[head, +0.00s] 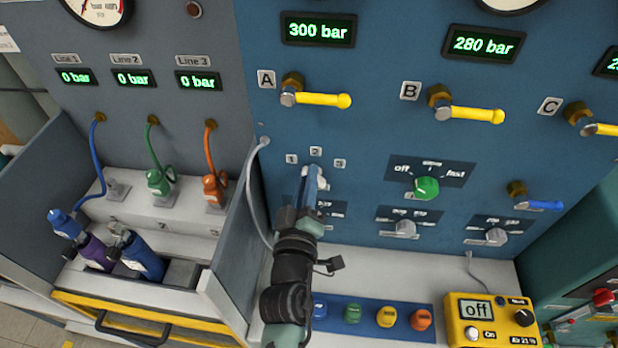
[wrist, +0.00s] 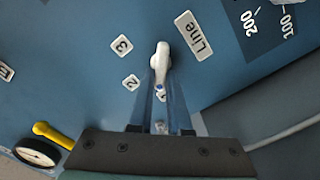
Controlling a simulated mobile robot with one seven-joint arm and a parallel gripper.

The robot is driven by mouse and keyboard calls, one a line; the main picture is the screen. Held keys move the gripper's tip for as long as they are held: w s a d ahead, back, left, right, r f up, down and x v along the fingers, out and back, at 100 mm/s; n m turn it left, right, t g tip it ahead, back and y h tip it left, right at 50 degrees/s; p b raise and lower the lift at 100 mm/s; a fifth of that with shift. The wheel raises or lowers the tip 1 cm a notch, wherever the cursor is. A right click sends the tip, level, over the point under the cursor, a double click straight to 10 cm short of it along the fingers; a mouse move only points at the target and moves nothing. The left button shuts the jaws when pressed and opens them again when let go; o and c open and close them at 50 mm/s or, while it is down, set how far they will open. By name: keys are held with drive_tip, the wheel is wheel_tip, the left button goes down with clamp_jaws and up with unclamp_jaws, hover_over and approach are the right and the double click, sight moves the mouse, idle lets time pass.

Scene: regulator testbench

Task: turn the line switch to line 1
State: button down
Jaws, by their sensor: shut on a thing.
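The line switch (wrist: 163,62) is a pale lever knob on the blue panel. In the wrist view its lever runs down between the two fingers of my gripper (wrist: 161,92), which is shut on it. The "Line" plate (wrist: 195,35), label 3 (wrist: 121,44) and label 2 (wrist: 131,82) show around it. A pale patch between the fingers may be label 1. In the head view my gripper (head: 312,180) covers most of the switch, below label 1 (head: 291,159), label 2 (head: 315,151) and label 3 (head: 340,163). I cannot tell exactly where the lever points.
A green off/fast knob (head: 426,187) and grey selector knobs sit right of my gripper. Yellow valve levers (head: 323,99) are above. A grey divider wall (head: 240,260) and a grey hose (head: 251,195) are close on the left. Several coloured caps (head: 353,313) stand below.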

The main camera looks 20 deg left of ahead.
drive_tip(key=shift+a+f+n, duration=0.1)
drive_tip(key=shift+f+n, duration=0.05)
drive_tip(key=shift+n, duration=0.95)
drive_tip(key=c, duration=0.9)
unclamp_jaws()
drive_tip(key=shift+o, duration=0.2)
drive_tip(key=shift+s, duration=0.15)
drive_tip(key=b+v, duration=0.2)
drive_tip(key=v, duration=1)
drive_tip(key=shift+s+b, duration=0.35)
drive_tip(key=shift+b, duration=0.05)
